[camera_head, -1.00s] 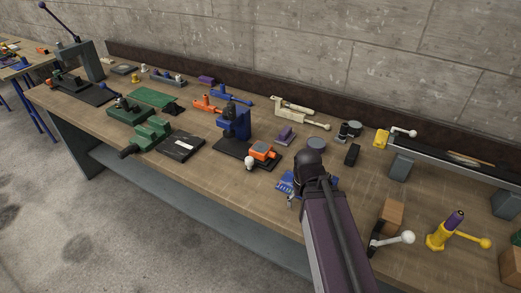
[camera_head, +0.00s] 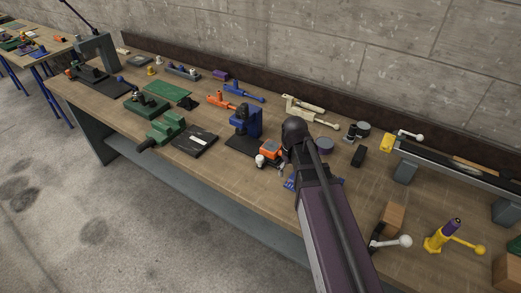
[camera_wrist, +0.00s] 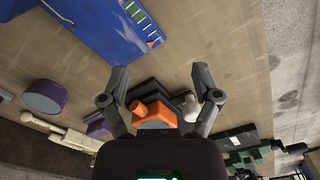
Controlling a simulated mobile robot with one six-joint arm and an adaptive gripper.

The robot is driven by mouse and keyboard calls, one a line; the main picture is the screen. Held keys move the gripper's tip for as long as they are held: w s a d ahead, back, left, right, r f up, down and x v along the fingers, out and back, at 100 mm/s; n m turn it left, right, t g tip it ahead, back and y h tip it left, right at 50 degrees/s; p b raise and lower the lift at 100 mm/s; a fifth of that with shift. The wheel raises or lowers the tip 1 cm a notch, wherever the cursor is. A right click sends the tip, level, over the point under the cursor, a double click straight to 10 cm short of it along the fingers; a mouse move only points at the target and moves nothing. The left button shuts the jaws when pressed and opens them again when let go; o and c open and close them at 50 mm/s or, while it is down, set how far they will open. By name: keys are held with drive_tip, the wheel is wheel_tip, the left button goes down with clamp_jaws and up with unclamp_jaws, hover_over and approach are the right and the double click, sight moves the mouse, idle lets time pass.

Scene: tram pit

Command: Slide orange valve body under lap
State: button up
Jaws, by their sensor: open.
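The orange valve body (camera_head: 270,147), a block with a grey top, stands at the right end of the dark base plate (camera_head: 240,146) of an upright blue press-like machine (camera_head: 245,122). I take that machine to be the lap, but cannot be sure. A white knob (camera_head: 260,160) is at the valve body's front. In the wrist view, my gripper (camera_wrist: 160,76) is open, and the orange body (camera_wrist: 153,113) shows between its fingers with the white knob (camera_wrist: 191,108) near the right finger. Contact cannot be told. My arm covers part of this area in the head view.
A dark plate (camera_head: 196,141) and green vise (camera_head: 163,130) stand left. The bench front (camera_head: 215,172) is clear.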

sight(260, 157)
drive_tip(key=w+a+r+n+p, duration=0.6)
drive_tip(key=w+a+r+p, duration=0.2)
drive_tip(key=w+a+r, duration=0.1)
drive_tip(key=shift+w+a+r, duration=0.25)
drive_tip(key=shift+w+a, duration=0.35)
drive_tip(key=shift+f, duration=0.2)
wheel_tip(260, 157, down, 13)
drive_tip(key=b, duration=1.3)
drive_tip(key=shift+f+b, duration=0.2)
drive_tip(key=shift+b, duration=0.15)
